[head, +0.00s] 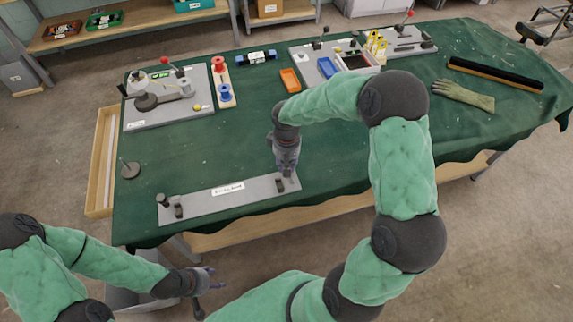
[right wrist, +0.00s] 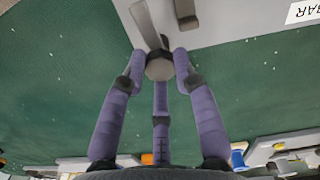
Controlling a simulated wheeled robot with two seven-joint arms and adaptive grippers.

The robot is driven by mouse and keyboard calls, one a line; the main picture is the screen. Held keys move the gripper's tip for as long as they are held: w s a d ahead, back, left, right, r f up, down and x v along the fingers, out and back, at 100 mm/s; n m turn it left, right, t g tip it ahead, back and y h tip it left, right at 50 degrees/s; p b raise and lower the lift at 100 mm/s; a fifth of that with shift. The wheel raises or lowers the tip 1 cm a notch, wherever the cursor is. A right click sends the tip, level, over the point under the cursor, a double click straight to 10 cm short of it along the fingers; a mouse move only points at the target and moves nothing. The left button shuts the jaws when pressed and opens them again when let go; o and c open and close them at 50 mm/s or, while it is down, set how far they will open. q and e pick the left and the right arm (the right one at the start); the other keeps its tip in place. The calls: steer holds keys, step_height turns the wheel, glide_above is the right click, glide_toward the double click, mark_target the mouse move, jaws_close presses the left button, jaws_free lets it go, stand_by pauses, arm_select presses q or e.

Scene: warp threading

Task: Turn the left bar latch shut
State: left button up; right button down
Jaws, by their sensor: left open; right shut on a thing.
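The grey bar plate (head: 215,197) with a white label lies along the near edge of the table. At its left end are small dark latch parts (head: 178,211), with a round dark knob (head: 162,199) beside them. At its right end is another latch (head: 281,185). My right gripper (head: 287,172) points down at that right end. In the right wrist view its fingers are closed around a grey faceted knob (right wrist: 160,68), beside a flat grey lever (right wrist: 146,22). My left gripper (head: 207,282) is open and empty, below and in front of the table edge, away from the left latch.
A board with a red-knobbed lever (head: 140,117), spools (head: 225,93) and an orange tray (head: 290,80) lie farther back. The green cloth between is clear.

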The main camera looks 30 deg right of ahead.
steer(key=shift+m, duration=0.6)
steer(key=c, duration=1)
jaws_free()
steer(key=shift+o, duration=0.2)
steer(key=shift+r, duration=0.1)
step_height(320, 180, up, 12)
steer(key=shift+s, duration=0.1)
